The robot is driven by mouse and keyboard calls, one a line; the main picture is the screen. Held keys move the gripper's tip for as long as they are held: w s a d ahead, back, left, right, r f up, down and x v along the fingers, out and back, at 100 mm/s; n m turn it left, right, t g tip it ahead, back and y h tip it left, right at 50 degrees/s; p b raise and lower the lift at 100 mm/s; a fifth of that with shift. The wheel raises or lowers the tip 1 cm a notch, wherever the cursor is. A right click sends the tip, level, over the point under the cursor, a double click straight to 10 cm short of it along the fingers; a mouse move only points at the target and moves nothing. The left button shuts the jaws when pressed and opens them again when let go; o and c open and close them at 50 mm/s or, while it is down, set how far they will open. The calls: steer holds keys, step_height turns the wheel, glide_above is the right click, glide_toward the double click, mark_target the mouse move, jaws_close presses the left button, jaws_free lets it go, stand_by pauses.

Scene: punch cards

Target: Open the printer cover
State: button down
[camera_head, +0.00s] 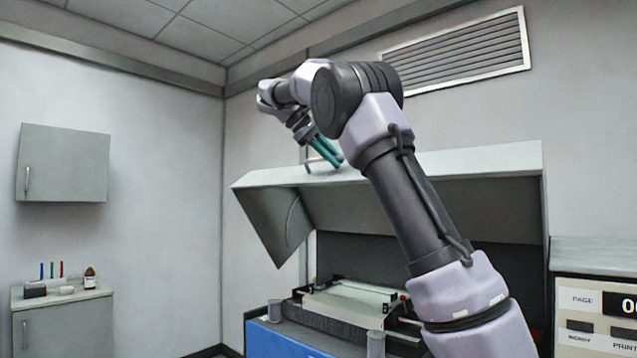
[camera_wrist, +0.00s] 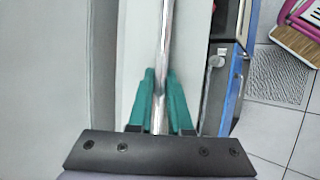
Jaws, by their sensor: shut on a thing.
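The printer cover (camera_head: 262,222) is a grey-white hood, tilted up and standing open above the printer body (camera_head: 262,338). The printer mechanism (camera_head: 350,300) shows beneath it. My gripper (camera_head: 325,152) is at the cover's upper front edge. In the wrist view, the teal fingers of my gripper (camera_wrist: 158,95) are shut on a metal handle bar (camera_wrist: 165,40) that runs up the picture between them. The handle also shows in the head view (camera_head: 308,165), partly hidden by the fingers. My arm hides part of the cover's middle and right.
A panel with a PAGE display (camera_head: 585,300) stands at the right. A wall cabinet (camera_head: 62,163) and a low cabinet (camera_head: 65,325) with small items are at the left. In the wrist view, tiled floor (camera_wrist: 270,125) and a pink object (camera_wrist: 298,30) show at right.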

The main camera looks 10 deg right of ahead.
steer(key=shift+w+d+r, duration=0.15)
steer(key=shift+d+r, duration=0.05)
steer(key=shift+r, duration=0.2)
steer(key=shift+w+d+r, duration=0.15)
steer(key=shift+d+r, duration=0.05)
steer(key=shift+r, duration=0.2)
steer(key=c, duration=0.8)
jaws_free()
steer(key=shift+c, duration=0.2)
steer(key=shift+a, duration=0.1)
